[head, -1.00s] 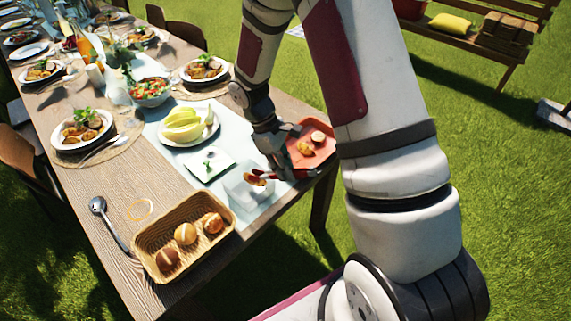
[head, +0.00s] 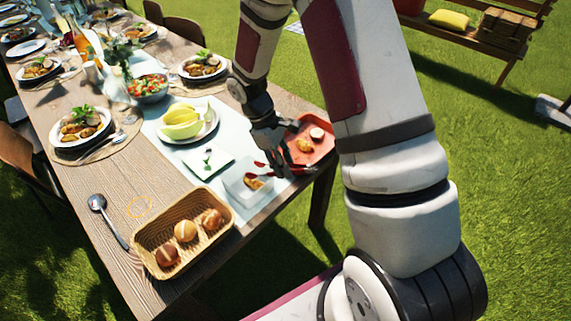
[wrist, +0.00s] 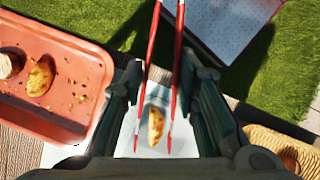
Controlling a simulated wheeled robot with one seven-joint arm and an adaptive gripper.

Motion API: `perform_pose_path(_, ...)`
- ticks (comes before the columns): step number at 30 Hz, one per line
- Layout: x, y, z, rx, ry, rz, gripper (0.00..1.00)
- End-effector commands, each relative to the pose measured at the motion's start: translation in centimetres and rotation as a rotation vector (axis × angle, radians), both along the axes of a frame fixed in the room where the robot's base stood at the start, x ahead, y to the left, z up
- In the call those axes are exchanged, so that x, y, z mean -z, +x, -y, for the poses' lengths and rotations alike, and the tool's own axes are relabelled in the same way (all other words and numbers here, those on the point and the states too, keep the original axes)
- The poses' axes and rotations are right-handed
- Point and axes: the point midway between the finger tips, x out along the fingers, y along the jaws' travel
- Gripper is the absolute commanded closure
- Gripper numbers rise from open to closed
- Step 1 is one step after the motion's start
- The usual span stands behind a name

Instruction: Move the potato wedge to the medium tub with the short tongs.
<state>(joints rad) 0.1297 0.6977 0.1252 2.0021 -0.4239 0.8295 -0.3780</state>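My gripper (head: 274,150) is over the table's right edge, its fingers around the red short tongs (head: 264,168). In the wrist view, the arms of the tongs (wrist: 178,70) run between my fingers (wrist: 160,85), and their tips are spread apart. The browned potato wedge (wrist: 156,126) lies between the tips with a gap on each side. In the head view, the wedge (head: 254,184) is inside the clear, whitish medium tub (head: 234,188). The tub floor (wrist: 150,150) is partly hidden by my gripper in the wrist view.
A red tray (head: 322,155) at the table edge holds another wedge (wrist: 41,76) and a pale-topped piece (wrist: 10,63). A bread basket (head: 150,238), a small white plate (head: 222,157) and a plate of melon (head: 205,132) stand near the tub.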

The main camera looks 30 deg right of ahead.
Motion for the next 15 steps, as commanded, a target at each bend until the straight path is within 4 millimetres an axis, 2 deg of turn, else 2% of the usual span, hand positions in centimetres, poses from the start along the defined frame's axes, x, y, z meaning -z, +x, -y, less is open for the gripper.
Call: perform_pose_path(15, -7.2, -0.1, 0.0, 0.001, -0.001, 0.005, 0.76)
